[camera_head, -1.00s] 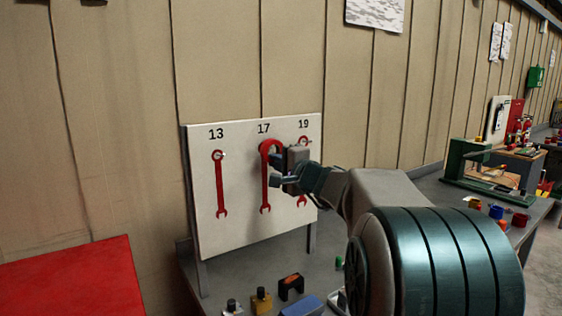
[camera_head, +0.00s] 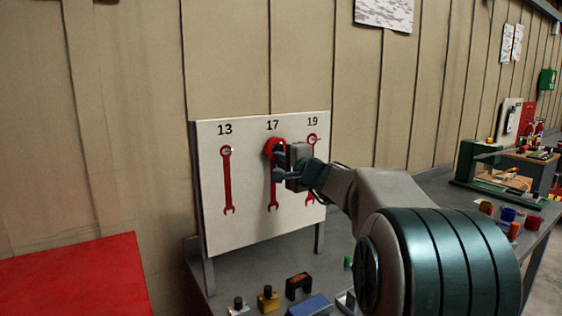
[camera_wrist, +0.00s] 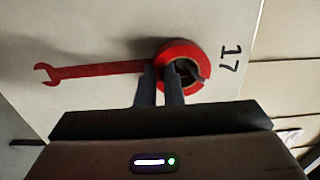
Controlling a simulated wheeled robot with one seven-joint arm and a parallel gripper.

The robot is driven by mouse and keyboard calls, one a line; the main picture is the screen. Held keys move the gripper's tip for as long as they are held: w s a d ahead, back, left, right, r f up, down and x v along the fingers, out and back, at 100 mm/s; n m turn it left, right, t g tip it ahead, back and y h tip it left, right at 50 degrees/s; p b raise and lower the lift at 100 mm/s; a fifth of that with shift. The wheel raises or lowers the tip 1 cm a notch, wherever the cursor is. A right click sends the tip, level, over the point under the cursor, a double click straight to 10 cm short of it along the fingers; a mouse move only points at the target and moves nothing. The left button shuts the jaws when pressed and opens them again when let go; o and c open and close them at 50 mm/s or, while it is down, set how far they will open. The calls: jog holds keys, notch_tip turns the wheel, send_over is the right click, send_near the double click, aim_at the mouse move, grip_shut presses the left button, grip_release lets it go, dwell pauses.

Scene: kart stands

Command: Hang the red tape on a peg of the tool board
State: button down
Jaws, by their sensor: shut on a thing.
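The white tool board (camera_head: 240,228) stands upright with red wrench outlines marked 13, 17 and 19; pegs show at 13 (camera_head: 231,151) and 19 (camera_head: 314,139). The red tape (camera_head: 269,146) is a ring at the top of the 17 outline, partly hidden by my gripper (camera_head: 280,157). In the wrist view the tape (camera_wrist: 168,49) lies close to the board face, below the 17 label. My gripper (camera_wrist: 161,75) is shut on its ring wall, one finger in the hole. A grey peg end (camera_wrist: 196,73) appears within the ring; its depth is unclear.
The bench (camera_head: 250,270) under the board holds a yellow item (camera_head: 268,300), a black-and-orange item (camera_head: 298,286) and a blue block (camera_head: 310,306). A red surface (camera_head: 75,280) is at left. A green frame (camera_head: 480,170) and coloured rolls stand on the right.

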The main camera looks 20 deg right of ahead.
dwell(0.3)
jog(key=c, duration=1.5)
grip_release()
jog(key=s+d+b, duration=0.2)
jog(key=s, duration=1.1)
jog(key=shift+s+d+b, duration=0.3)
jog(key=shift+s+b, duration=0.05)
jog(key=shift+b, duration=0.05)
jog(key=s+a+f+n+g+y+p, duration=0.1)
jog(key=s+a+f+n+g, duration=0.3)
jog(key=a+f, duration=0.35)
jog(key=s+a+f+n+g+y+p, duration=0.1)
jog(key=s+a+f+n+g+p, duration=0.15)
jog(key=a+f+g, duration=0.4)
jog(key=s+f+n+g+h+p, duration=0.1)
jog(key=s+f+n, duration=0.3)
jog(key=s, duration=0.4)
jog(key=s+a+f+n+g+h, duration=0.1)
jog(key=s+f+n+g+h, duration=0.2)
jog(key=s+f, duration=0.4)
jog(key=shift+s+n+h+p, duration=0.4)
jog(key=shift+n+h, duration=0.3)
jog(key=shift+n, duration=0.35)
